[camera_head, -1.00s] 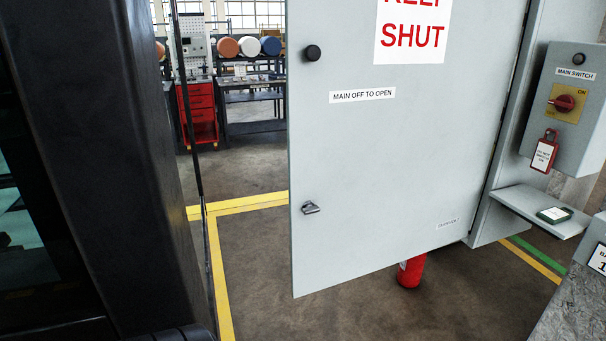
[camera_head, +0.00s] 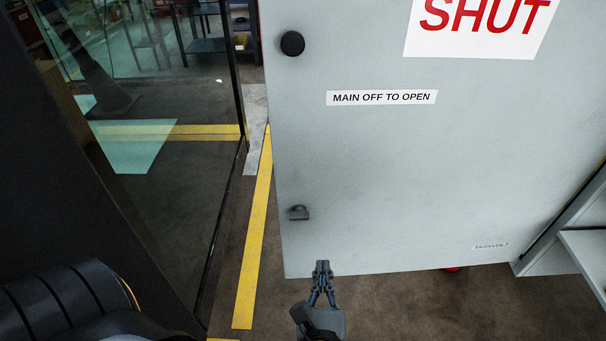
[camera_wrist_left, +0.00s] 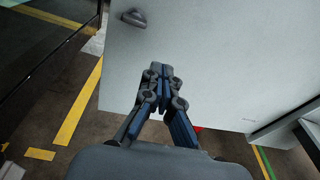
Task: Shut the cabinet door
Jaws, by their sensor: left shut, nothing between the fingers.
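The grey cabinet door (camera_head: 400,170) stands open and fills the middle and right of the head view. It carries a round black knob (camera_head: 292,43), a small latch handle (camera_head: 299,213) near its lower left corner, and signs. My left gripper (camera_head: 322,266) is shut and empty at the door's lower edge, below and right of the latch handle. In the left wrist view the shut fingers (camera_wrist_left: 160,72) overlap the door panel (camera_wrist_left: 220,60); I cannot tell whether they touch it. The latch handle (camera_wrist_left: 135,18) shows above them. My right gripper is out of view.
A dark-framed glass panel (camera_head: 170,130) stands left of the door. A yellow floor line (camera_head: 254,240) runs between them. A grey shelf (camera_head: 590,255) juts out at the right. A bit of red shows beneath the door (camera_head: 453,269).

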